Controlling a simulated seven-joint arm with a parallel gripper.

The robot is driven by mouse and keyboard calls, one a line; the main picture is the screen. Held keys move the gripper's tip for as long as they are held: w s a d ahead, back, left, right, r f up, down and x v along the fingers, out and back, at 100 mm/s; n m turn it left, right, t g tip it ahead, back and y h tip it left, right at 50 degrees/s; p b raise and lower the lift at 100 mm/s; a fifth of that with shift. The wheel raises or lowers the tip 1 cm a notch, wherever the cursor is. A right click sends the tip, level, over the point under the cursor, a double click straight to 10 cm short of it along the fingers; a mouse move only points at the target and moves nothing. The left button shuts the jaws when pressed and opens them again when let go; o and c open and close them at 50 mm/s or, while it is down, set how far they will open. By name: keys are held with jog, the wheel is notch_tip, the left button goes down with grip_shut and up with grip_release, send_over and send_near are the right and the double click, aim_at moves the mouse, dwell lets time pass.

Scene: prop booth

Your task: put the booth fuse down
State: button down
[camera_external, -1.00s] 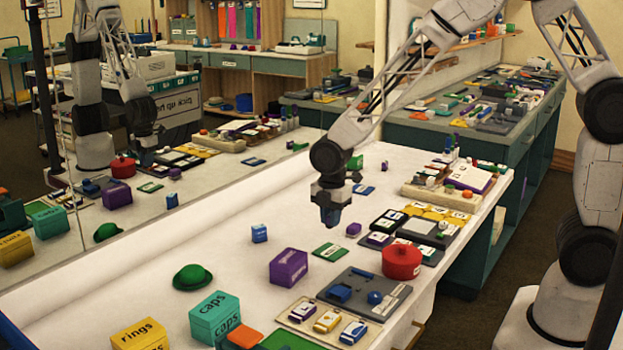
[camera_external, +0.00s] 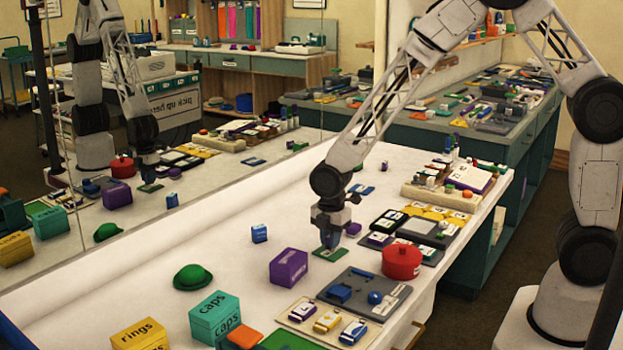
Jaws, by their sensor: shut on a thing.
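My gripper (camera_external: 330,240) points straight down over a small green card (camera_external: 326,254) on the white table (camera_external: 225,248). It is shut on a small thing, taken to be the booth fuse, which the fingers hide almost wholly. The fingertips are at or just above the card; I cannot tell whether the held thing touches it.
A purple box (camera_external: 288,267) stands left of the gripper and a small purple block (camera_external: 353,229) close to its right. A grey tray (camera_external: 385,310) and a red pot (camera_external: 402,261) are nearer. A mirror (camera_external: 230,160) borders the table's left side.

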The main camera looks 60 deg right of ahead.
jog(key=shift+f, duration=0.4)
jog(key=c, duration=1.1)
grip_release()
jog(key=shift+f, duration=0.1)
notch_tip(320, 180, up, 12)
jog(key=shift+r, duration=0.15)
dwell(0.4)
